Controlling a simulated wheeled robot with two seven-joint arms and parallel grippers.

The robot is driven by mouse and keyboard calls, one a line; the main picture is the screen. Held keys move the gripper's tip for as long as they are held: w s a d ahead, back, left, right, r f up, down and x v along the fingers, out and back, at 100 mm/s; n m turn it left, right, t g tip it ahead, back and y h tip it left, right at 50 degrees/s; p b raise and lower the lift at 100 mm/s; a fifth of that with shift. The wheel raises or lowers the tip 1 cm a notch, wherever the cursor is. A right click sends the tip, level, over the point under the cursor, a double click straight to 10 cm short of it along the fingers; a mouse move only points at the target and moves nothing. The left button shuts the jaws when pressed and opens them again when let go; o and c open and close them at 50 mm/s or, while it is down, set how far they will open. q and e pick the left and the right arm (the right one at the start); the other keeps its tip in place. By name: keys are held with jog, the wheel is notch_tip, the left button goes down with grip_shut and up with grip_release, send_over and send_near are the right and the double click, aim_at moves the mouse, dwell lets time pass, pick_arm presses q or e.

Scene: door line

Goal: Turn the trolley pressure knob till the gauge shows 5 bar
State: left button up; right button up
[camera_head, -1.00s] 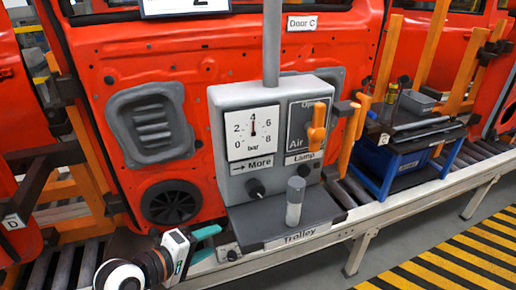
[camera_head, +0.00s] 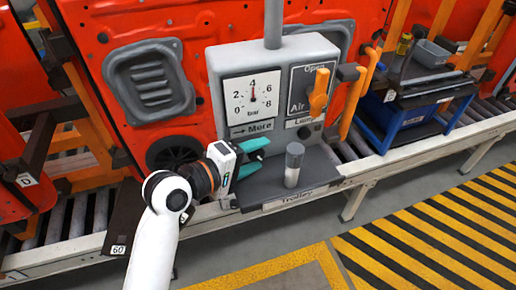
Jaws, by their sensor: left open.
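The grey trolley panel (camera_head: 237,65) stands in front of a red door. Its pressure gauge (camera_head: 252,97) has a scale from 0 to 8 bar, and the red needle points nearly straight up, at about 4. A "More" label with a right arrow (camera_head: 252,129) is below the gauge. The black pressure knob below that label is hidden or nearly hidden by my left gripper (camera_head: 263,154). This gripper has teal fingers, open, at the knob's place. I cannot tell whether they touch the knob. My right gripper is not in view.
An orange air handle (camera_head: 318,92) and a small dark lamp knob (camera_head: 304,132) are to the right on the panel. A grey upright cylinder (camera_head: 293,165) stands on the trolley shelf (camera_head: 325,178), close right of my fingers. A blue-framed cart (camera_head: 391,125) stands farther right.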

pick_arm(q)
jog(key=shift+w+d+f, duration=0.1)
jog(key=shift+w+d, duration=0.25)
jog(key=shift+d, duration=0.15)
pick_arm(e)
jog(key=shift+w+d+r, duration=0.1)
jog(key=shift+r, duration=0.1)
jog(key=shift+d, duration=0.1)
pick_arm(q)
jog(key=c, duration=1)
jog(key=shift+o, duration=0.2)
jog(key=shift+f, duration=0.1)
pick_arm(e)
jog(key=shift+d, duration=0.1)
pick_arm(q)
jog(key=shift+y, duration=0.3)
jog(key=m+g+y, duration=0.1)
jog(key=y, duration=0.1)
jog(key=shift+g+y, duration=0.4)
jog(key=shift+m+g+y, duration=0.4)
jog(key=shift+g+y, duration=0.3)
jog(key=shift+y, duration=0.6)
